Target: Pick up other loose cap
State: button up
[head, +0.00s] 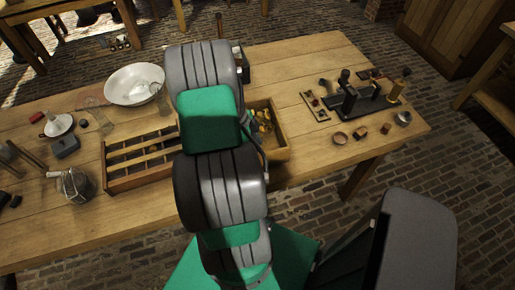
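My arm rises through the middle of the head view and hides part of the wooden table (310,185). My gripper is hidden behind the arm, so I cannot see its fingers or anything in them. No cap can be told for sure at this size. A small dark piece (84,123) lies on the left of the table, near what looks like a clear glass jar (105,119). A small round brown piece (340,138) lies on the right side; I cannot tell whether either is a cap.
A wooden compartment tray (108,176) stands left of my arm, and an open wooden box (281,139) with yellowish pieces right of it. A white bowl (134,84) is at the back left. A black tool stand (357,102) stands right. The front right tabletop is mostly clear.

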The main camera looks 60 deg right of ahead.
jog(key=shift+c, duration=0.5)
grip_shut()
jog(key=shift+r, duration=0.1)
